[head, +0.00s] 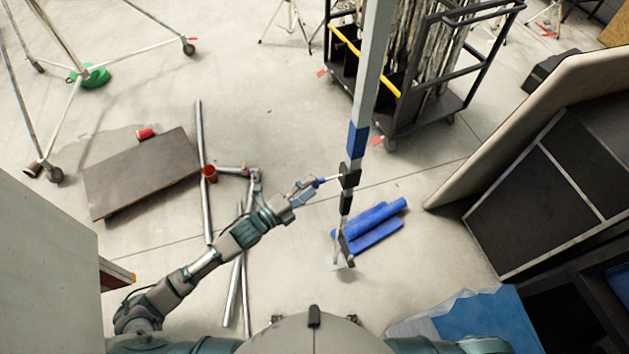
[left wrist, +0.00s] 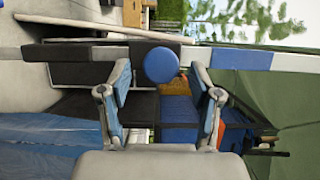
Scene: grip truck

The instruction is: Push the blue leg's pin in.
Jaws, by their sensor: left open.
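The leg (head: 367,80) is a tall grey pole with a blue band and black sections lower down, standing on the floor right of centre in the head view. In the left wrist view the leg (left wrist: 242,58) runs sideways across the top. A round blue pin head (left wrist: 161,65) faces the camera in front of the leg's black section. My left gripper (head: 315,187) is open beside the leg, on its left. In the left wrist view its fingertips (left wrist: 162,78) lie either side of the pin head, with visible gaps. How deep the pin sits cannot be told. My right gripper is out of view.
Blue rolls (head: 375,222) lie on the floor behind the leg's foot. A black cart (head: 452,105) stands behind the leg. A dark board (head: 140,175) and metal poles (head: 203,150) lie left. A large panelled case (head: 560,190) stands right. Concrete floor between is mostly clear.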

